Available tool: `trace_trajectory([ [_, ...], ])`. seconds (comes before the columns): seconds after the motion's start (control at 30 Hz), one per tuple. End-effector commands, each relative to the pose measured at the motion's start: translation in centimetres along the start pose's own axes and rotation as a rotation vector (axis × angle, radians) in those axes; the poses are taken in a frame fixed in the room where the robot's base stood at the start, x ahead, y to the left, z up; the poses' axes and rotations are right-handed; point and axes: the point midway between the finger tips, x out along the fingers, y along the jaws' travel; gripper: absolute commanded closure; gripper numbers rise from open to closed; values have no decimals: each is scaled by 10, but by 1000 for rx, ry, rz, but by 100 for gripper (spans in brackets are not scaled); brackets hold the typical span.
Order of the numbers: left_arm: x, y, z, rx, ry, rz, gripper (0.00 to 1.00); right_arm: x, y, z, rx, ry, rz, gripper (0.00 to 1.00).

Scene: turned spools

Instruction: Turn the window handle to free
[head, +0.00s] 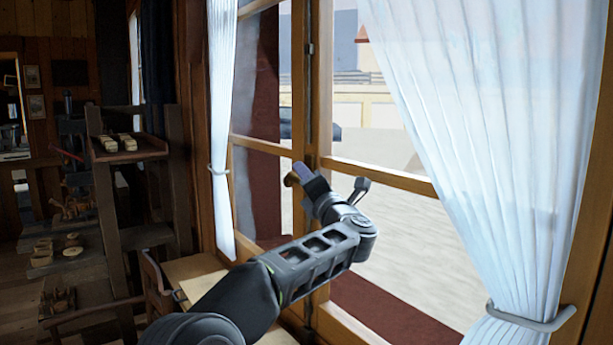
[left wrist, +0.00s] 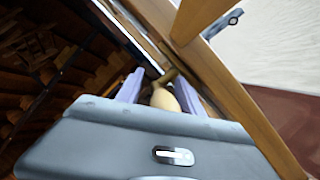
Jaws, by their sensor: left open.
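The window handle (head: 291,179) is a small brown wooden knob-like grip at the middle of the window, by the vertical metal rod (head: 308,95). My left gripper (head: 303,172) is at the handle and partly covers it in the head view. In the left wrist view, the tan rounded handle (left wrist: 164,98) lies between my two purple fingers, which are apart on either side of it. The handle's lower part is hidden behind the gripper body. I cannot tell whether either finger touches it. My right gripper is not in view.
White curtains hang left (head: 222,110) and right (head: 490,150) of the window. A wooden table (head: 195,267) stands below, with a chair (head: 155,285) beside it. Shelves with turned wooden pieces (head: 118,142) are at the left.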

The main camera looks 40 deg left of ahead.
Motion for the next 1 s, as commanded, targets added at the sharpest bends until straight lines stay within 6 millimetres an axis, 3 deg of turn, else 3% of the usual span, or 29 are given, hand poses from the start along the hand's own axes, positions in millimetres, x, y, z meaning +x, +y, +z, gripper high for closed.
trace_trajectory([
  [0.13,0,0,0,0,0,0,56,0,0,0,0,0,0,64],
  [0.67,0,0,0,0,0,0,99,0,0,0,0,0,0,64],
  [1.0,-1,-1,0,0,0,-2,100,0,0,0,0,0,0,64],
])
